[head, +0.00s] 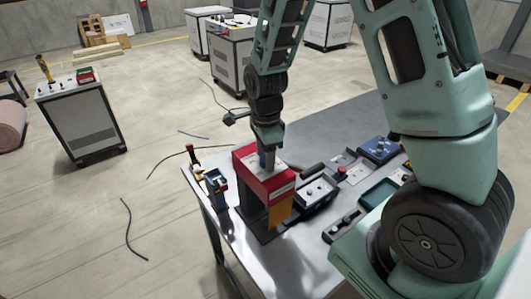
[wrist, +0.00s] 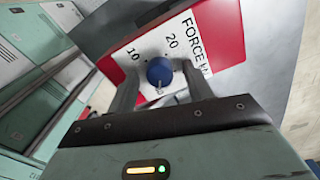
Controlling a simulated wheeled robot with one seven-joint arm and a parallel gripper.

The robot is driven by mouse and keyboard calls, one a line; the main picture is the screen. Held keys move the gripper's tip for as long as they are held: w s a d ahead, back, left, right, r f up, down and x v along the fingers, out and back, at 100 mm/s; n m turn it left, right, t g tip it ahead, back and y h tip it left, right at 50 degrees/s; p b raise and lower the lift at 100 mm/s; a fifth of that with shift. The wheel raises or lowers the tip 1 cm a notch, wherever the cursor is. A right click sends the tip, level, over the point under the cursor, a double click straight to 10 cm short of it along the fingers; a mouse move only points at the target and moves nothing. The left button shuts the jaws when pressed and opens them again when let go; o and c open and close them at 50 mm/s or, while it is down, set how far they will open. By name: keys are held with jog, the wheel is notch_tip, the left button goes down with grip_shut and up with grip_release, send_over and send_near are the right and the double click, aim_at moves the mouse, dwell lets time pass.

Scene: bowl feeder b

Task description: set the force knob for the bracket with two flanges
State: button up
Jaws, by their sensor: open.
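The force knob (wrist: 160,71) is a round blue knob on a white dial plate (wrist: 168,42) marked 10, 20 and "FORCE", set in a red face. A small pale pointer shows at the knob's lower edge in the wrist view. My gripper (wrist: 158,78) is open, with one finger on each side of the knob; I cannot tell whether the fingers touch it. In the head view my gripper (head: 267,150) is at the top of the red-topped press (head: 264,178) on the table. The bracket with two flanges cannot be made out.
Cabinets stand behind. Loose cables (head: 130,230) lie on the floor.

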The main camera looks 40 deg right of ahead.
jog(key=c, duration=1)
jog(key=shift+o, duration=0.2)
